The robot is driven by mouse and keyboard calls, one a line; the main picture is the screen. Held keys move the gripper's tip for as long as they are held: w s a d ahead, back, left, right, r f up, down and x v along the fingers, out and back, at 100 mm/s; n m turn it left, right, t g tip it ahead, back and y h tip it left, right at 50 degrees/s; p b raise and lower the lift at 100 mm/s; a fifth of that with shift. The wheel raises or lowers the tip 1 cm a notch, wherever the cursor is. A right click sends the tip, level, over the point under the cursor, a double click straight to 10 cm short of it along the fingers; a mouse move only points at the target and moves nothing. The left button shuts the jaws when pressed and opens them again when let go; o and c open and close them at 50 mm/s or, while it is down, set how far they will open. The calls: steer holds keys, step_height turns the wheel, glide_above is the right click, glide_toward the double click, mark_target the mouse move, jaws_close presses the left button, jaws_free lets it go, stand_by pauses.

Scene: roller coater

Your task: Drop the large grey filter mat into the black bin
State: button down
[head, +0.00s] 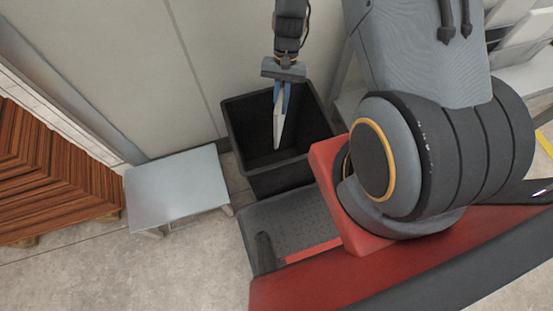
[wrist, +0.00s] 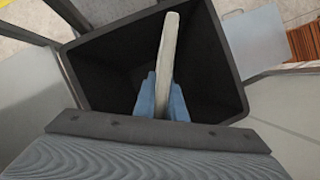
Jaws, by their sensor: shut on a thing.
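The grey filter mat (head: 280,117) is a thin, pale grey slab seen nearly edge-on in the head view. My gripper (head: 281,93) is shut on its upper part with blue fingers, and the mat hangs down from them. The mat also shows in the wrist view (wrist: 168,48), between the two blue fingers (wrist: 163,98). The black bin (head: 240,142) stands on the floor against the wall, open at the top and directly below my gripper. The mat's lower end appears within the bin's opening; how deep it reaches I cannot tell. The visible part of the bin's inside looks empty.
A low grey table (head: 178,185) stands left of the bin. A stack of brown slatted panels (head: 50,175) is at the far left. The grey wall (head: 130,70) rises close behind the bin. Open floor (head: 150,270) lies at the lower left.

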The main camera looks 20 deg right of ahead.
mark_target(283, 85)
step_height(283, 85, down, 3)
steer(key=shift+f+b, duration=0.15)
steer(key=shift+b, duration=0.8)
steer(key=c, duration=1.7)
jaws_free()
steer(key=shift+c, duration=0.2)
steer(key=shift+b+v, duration=0.45)
steer(key=shift+v, duration=3.45)
